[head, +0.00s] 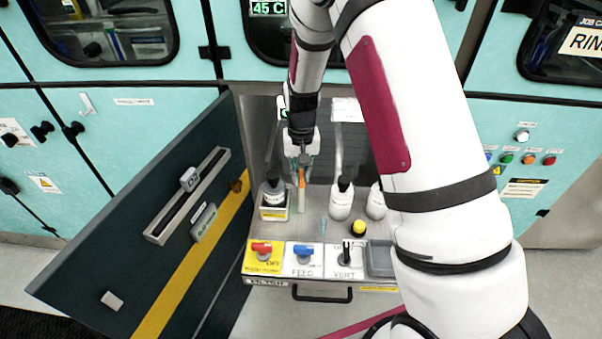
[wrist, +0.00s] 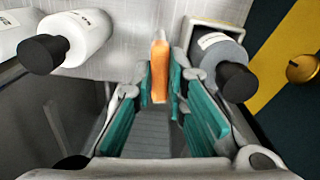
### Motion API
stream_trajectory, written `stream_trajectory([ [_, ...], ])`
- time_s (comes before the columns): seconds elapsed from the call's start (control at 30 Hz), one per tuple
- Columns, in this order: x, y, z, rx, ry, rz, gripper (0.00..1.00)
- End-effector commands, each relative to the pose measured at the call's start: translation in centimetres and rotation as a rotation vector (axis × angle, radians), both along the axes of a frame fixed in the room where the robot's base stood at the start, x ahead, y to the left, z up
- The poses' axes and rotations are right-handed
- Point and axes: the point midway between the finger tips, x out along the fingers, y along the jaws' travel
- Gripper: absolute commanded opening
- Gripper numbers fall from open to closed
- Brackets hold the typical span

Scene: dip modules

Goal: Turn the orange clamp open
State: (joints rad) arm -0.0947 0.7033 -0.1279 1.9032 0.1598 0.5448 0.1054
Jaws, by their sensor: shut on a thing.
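The orange clamp (head: 301,179) is a small upright orange piece above the shelf in the head view, partly covered by my gripper. In the wrist view the orange clamp (wrist: 160,66) stands between the tips of my teal fingers. My gripper (head: 301,165) points down at it, and it also shows in the wrist view (wrist: 161,85). It is shut on the clamp. The clamp's lower end and what it grips are hard to make out.
A grey bottle (head: 272,193) in a square holder stands close left of my gripper. White bottles (head: 341,204) stand to the right. Red (head: 261,247), blue (head: 303,250) and black (head: 346,251) handles line the front. An open dark door (head: 140,250) bounds the left.

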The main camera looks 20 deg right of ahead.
Motion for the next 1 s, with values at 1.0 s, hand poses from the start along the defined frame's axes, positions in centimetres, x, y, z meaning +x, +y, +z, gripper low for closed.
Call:
stream_trajectory([
  [1.0, -0.01, 0.01, 0.02, 0.0, 0.0, -0.164, 0.33],
])
